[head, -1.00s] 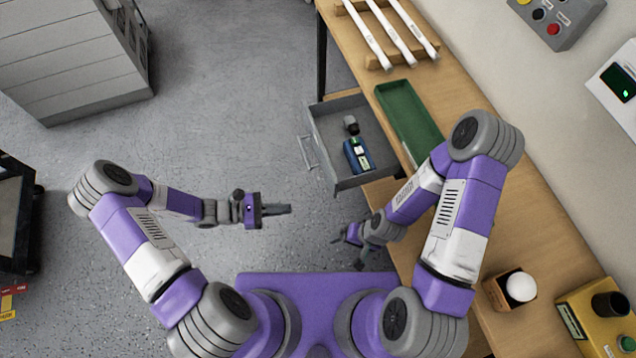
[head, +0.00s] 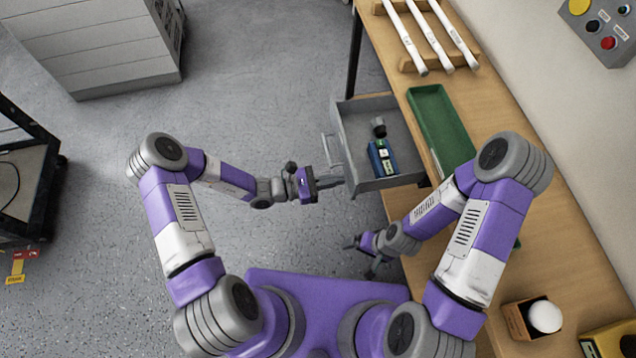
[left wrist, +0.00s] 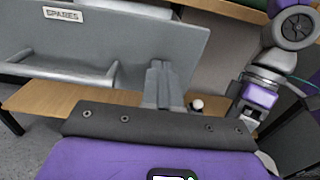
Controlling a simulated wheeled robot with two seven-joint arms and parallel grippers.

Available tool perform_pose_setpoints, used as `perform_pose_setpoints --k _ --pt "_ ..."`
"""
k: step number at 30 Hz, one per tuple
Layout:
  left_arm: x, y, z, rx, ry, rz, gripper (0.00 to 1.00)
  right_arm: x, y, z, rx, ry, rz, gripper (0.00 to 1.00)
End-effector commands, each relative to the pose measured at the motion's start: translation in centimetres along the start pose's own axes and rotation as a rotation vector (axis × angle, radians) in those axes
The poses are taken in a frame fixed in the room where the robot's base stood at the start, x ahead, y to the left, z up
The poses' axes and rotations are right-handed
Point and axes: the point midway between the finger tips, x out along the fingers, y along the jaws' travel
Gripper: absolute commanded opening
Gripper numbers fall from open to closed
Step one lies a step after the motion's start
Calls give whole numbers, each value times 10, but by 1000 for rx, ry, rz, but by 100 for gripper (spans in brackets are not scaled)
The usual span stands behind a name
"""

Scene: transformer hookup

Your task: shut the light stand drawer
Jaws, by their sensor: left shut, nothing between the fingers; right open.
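The grey drawer (head: 345,118) stands pulled out from under the wooden workbench in the head view. A blue device with a dark knob-topped part (head: 382,155) lies inside it. In the left wrist view the drawer front (left wrist: 150,40) bears a "SPARES" label and a grey bar handle (left wrist: 60,72). My left gripper (head: 338,181) is shut and empty, its fingertips close to the near end of the drawer front; I cannot tell whether they touch it. The fingers also show in the left wrist view (left wrist: 163,85). My right gripper (head: 361,258) is open and empty, low beside the bench edge.
A grey cabinet (head: 90,45) stands far left. Floor left of the drawer is clear.

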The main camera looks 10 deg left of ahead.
Motion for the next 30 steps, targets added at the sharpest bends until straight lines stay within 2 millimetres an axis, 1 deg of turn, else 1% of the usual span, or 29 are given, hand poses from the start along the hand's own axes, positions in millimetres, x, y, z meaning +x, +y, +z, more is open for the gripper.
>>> perform_pose_setpoints --k 1,4,16,20,23,26,30 --pt "5 0 -1 0 -1 0 0 2 1 0 0 0 0 95" --pt "10 0 0 1 0 0 0 3 1 0 0 0 0 95" --pt "11 0 0 0 0 0 0 3 1 0 0 0 0 95" --pt "17 0 1 0 0 0 0 2 1 0 0 0 0 95" --pt "28 0 1 0 -2 -2 0 0 0 0 0 0 0 95" --pt "46 -1 2 -1 -2 -2 0 -3 -1 0 0 0 0 95" --pt "74 1 2 -1 -2 6 0 -9 -4 0 0 0 0 95"
